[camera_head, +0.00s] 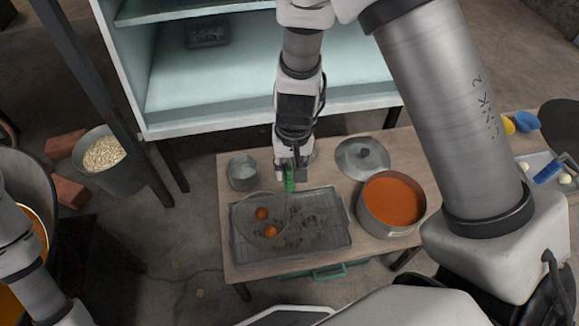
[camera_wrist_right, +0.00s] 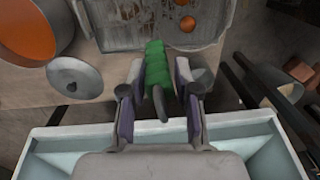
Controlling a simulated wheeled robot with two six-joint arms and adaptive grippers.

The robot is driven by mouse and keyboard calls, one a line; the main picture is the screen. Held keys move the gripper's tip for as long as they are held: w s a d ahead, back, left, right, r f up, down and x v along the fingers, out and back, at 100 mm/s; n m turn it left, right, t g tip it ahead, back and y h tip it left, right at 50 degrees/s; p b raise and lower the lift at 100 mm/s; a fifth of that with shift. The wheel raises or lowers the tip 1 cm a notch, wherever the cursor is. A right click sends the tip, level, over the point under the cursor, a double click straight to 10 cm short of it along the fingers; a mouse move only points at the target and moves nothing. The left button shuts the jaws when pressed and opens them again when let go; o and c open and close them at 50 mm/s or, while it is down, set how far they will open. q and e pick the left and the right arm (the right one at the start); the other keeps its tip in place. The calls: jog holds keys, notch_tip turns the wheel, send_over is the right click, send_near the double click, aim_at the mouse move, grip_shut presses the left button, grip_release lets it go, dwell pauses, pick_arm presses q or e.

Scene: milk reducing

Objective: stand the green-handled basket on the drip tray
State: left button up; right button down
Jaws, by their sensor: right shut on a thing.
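My right gripper (camera_head: 290,172) is shut on the green handle (camera_head: 289,183) of the basket. In the right wrist view the green handle (camera_wrist_right: 157,72) lies between the two fingers of the gripper (camera_wrist_right: 158,95). The basket (camera_head: 247,216) is thin wire and hard to make out, with two orange balls (camera_head: 262,214) in it. It is over the left part of the grey rectangular drip tray (camera_head: 338,243). I cannot tell whether its bottom touches the tray. The tray (camera_wrist_right: 95,42) also shows in the right wrist view. My left gripper is out of view; only its arm shows at lower left.
A pot of orange liquid (camera_head: 392,200) stands right of the tray, with a lid (camera_head: 362,158) behind it. A metal cup (camera_head: 242,172) stands behind the tray's left end. A pale cabinet (camera_head: 230,88) rises behind the wooden table (camera_head: 228,262). A grain bucket (camera_head: 118,178) is left.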

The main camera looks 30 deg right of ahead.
jog(key=shift+f, duration=0.3)
jog(key=c, duration=0.8)
grip_release()
jog(key=shift+o, duration=0.2)
jog(key=r, duration=1.2)
jog(key=shift+s+d+r, duration=0.1)
jog(key=shift+d, duration=0.2)
